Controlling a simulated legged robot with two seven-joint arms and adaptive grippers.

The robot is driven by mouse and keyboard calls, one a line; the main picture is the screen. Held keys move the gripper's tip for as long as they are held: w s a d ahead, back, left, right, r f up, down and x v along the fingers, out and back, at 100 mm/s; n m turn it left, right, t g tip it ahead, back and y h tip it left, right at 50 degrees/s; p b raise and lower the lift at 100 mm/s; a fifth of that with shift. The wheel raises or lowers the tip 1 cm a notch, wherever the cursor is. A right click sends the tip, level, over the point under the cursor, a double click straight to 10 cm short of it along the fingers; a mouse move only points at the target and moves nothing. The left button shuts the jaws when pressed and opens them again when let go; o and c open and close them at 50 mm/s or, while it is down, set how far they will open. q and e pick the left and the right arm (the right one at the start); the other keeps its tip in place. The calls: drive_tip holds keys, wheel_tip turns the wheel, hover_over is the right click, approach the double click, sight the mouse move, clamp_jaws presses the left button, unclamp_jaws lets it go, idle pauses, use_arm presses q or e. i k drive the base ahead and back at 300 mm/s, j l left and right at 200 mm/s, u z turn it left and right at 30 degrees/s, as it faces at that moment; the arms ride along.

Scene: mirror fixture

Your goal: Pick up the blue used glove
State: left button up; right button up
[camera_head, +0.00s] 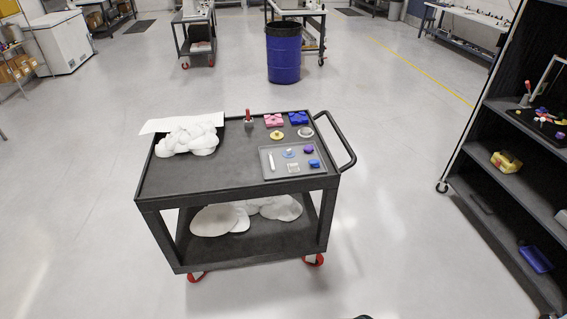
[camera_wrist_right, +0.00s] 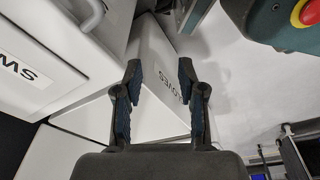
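I cannot make out a blue used glove for certain in either view. Small blue things lie on the cart (camera_head: 160,180): a blue block-like piece (camera_head: 298,118) at its back right and a blue piece (camera_head: 314,163) on the grey tray (camera_head: 279,173). A blue object (camera_head: 535,258) lies on the low right shelf. My right gripper (camera_wrist_right: 159,73) shows in the right wrist view, fingers apart and nothing between them. Behind it stands a white box (camera_wrist_right: 157,60) with partly hidden lettering ending in "OVES". My left gripper is in neither view.
White crumpled material (camera_head: 188,139) covers the cart's back left. A blue barrel (camera_head: 283,55) stands behind the cart. A dark shelf unit (camera_head: 500,215) is at the right. Floor between cart and shelves is clear. In the wrist view, another lettered white box (camera_wrist_right: 60,45) is close at left.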

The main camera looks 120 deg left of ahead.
sight(314, 163)
drive_tip(key=u, duration=3.65)
drive_tip(key=j, duration=0.1)
